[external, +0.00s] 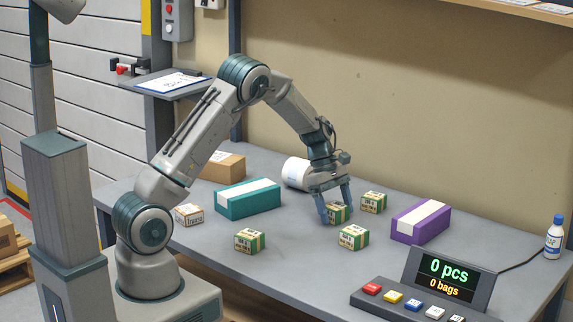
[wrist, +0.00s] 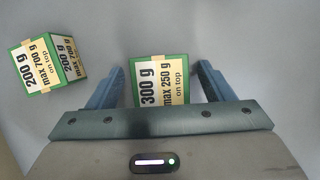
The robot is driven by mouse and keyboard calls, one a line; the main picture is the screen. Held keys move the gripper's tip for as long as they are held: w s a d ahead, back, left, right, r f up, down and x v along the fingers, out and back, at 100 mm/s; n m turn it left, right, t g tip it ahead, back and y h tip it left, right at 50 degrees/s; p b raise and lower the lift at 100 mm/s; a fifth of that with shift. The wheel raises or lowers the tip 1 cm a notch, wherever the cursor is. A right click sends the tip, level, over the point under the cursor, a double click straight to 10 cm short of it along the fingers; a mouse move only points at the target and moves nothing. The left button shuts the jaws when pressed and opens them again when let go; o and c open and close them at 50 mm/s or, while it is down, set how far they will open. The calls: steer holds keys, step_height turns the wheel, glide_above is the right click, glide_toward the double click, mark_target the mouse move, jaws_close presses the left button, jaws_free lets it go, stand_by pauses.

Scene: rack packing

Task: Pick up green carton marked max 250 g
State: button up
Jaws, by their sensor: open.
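The green carton marked max 250 g (wrist: 160,82) stands on the table between my two fingers in the wrist view, its label reading "300 g, max 250 g on top". In the external view the carton (external: 338,213) is partly covered by the fingers. My gripper (external: 335,204) is open and pointed down around it. In the wrist view my gripper (wrist: 158,82) has a gap between each finger and the carton. Another green carton (wrist: 48,63), marked "200 g, max 700 g", stands to the left in the wrist view.
Other green cartons stand close by, at the back right (external: 374,202), front (external: 354,237) and left (external: 250,240). A purple box (external: 420,222), teal box (external: 248,199) and white cylinder (external: 296,172) are around them. A button panel with a display (external: 450,277) stands at the front right.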

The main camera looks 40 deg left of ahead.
steer(key=c, duration=1.3)
steer(key=shift+o, duration=0.2)
steer(key=shift+r, duration=0.1)
